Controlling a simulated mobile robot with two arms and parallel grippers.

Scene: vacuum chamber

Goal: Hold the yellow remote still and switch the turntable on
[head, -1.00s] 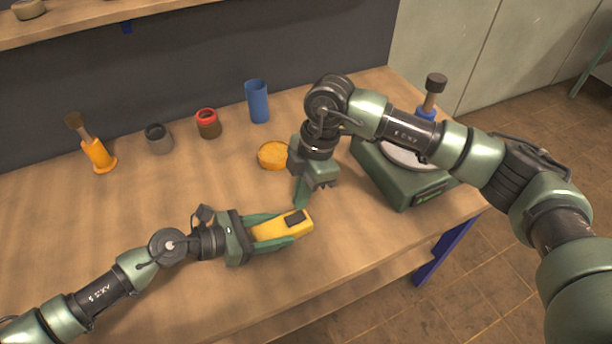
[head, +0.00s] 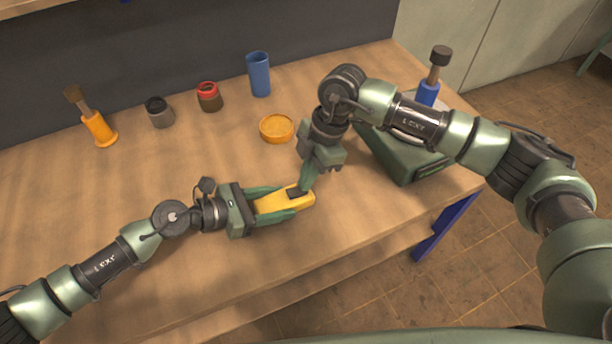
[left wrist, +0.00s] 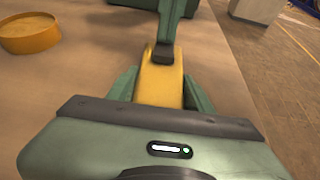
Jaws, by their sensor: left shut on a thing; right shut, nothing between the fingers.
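The yellow remote (head: 271,204) lies between the fingers of my left gripper (head: 284,202), which is shut on it, low over the table or on it. The remote has a dark button (head: 296,193) near its right end. It also shows in the left wrist view (left wrist: 158,85), with its dark button (left wrist: 163,53) at the far end. My right gripper (head: 307,184) is shut and empty, pointing down with its tip at or just above the button. The turntable (head: 401,152) is a green box at the right of the table, partly hidden behind my right arm.
A yellow round dish (head: 276,128) lies behind the grippers. The table's left middle is clear.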

